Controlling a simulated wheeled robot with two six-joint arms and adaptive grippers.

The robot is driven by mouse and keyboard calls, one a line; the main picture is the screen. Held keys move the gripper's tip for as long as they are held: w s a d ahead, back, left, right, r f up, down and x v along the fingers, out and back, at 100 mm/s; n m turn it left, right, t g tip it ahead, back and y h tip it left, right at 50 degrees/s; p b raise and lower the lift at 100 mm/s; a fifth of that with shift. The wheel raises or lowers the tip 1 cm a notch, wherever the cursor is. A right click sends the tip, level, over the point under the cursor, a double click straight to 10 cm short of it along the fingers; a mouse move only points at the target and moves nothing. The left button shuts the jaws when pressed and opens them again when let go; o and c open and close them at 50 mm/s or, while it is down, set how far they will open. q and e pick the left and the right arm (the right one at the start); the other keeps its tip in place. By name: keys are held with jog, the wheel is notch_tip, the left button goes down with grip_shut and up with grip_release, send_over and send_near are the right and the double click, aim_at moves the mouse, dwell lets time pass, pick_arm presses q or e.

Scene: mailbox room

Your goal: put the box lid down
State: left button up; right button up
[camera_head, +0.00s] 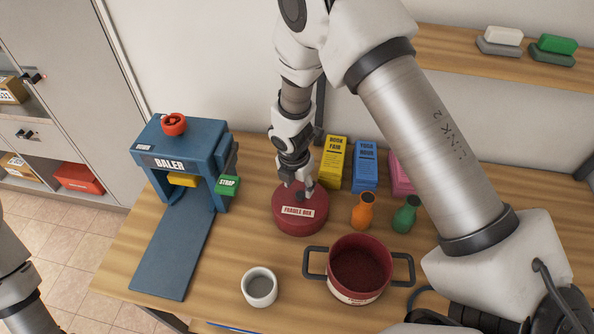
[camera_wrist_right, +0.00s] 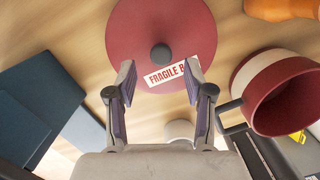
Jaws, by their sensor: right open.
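The round red lid (camera_head: 290,222), with a dark knob on top and a white "FRAGILE BOX" label, rests on the wooden table beside the blue baler. In the right wrist view the lid (camera_wrist_right: 140,40) shows as a red disc, with its knob (camera_wrist_right: 161,57) just past the fingertips. My right gripper (camera_head: 300,187) points down over the lid, close to the knob. In the right wrist view its two fingers (camera_wrist_right: 164,80) are spread with nothing between them. Whether it touches the lid, I cannot tell. My left gripper is out of view.
A red two-handled pot (camera_head: 359,270) stands open to the lid's right, a white cup (camera_head: 259,287) in front. Orange (camera_head: 362,211) and green (camera_head: 405,215) bottles and yellow (camera_head: 333,163) and blue (camera_head: 365,167) boxes stand behind. The baler (camera_head: 185,160) is left.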

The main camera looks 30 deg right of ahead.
aim_at(296, 206)
notch_tip(296, 206, up, 8)
jog(key=a, duration=0.1)
jog(key=shift+s+r, duration=0.15)
jog(key=shift+s, duration=0.2)
jog(key=shift+a, duration=0.1)
